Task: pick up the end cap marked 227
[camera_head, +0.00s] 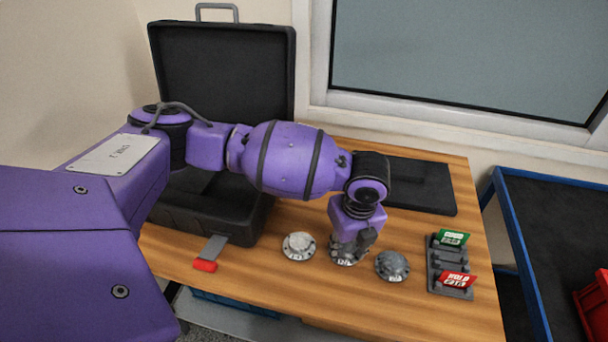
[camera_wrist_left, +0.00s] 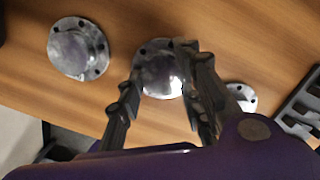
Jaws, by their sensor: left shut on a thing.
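Three round metal end caps stand in a row on the wooden table: a pale one (camera_head: 299,245) on the left, a middle one (camera_head: 346,259) and a darker grey one (camera_head: 392,265) on the right. Their marks are too small to read surely, so I cannot tell which is 227. My left gripper (camera_head: 356,244) points down and is shut on the middle cap, hiding part of it. In the left wrist view the middle cap (camera_wrist_left: 158,80) sits between the fingers (camera_wrist_left: 163,62), with its flange and holes showing. Another cap (camera_wrist_left: 77,48) lies to the left there. My right gripper is out of view.
An open black case (camera_head: 222,75) stands behind my left arm. A red-handled tool (camera_head: 205,265) lies at the front edge. A slotted rack (camera_head: 436,268) with green and red tags is right of the caps. A dark mat (camera_head: 425,188) lies behind; a blue-framed cart (camera_head: 512,215) stands right.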

